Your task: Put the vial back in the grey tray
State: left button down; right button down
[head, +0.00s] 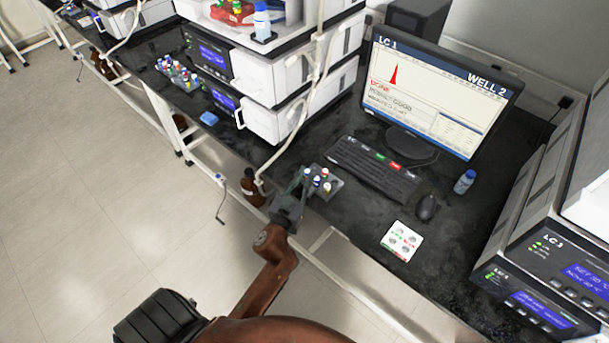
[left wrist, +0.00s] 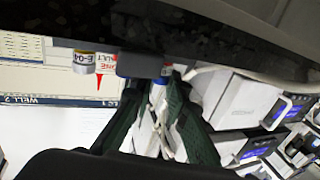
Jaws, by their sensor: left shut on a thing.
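The grey tray (head: 334,186) stands at the front edge of the black bench, with several small capped vials in it. My left gripper (head: 302,181) is at the tray's left side, its green fingers closed together. In the left wrist view the gripper (left wrist: 158,92) is shut on a vial with a blue part (left wrist: 157,95) between the fingertips. The tray shows there as a dark grey block (left wrist: 138,65) close to the fingertips. I cannot tell whether the held vial is in a slot or beside the tray. My right gripper is out of view.
A keyboard (head: 372,169), mouse (head: 427,207) and white card (head: 402,241) lie to the right of the tray. Instrument stacks (head: 280,100) rise behind left. Brown bottles (head: 252,188) are below the bench edge.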

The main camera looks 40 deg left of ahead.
pick_arm(q)
jog(key=c, duration=1.8)
grip_release()
jog(key=shift+s, duration=0.1)
jog(key=v, duration=0.7)
jog(key=shift+s+d, duration=0.1)
jog(key=shift+s, duration=0.05)
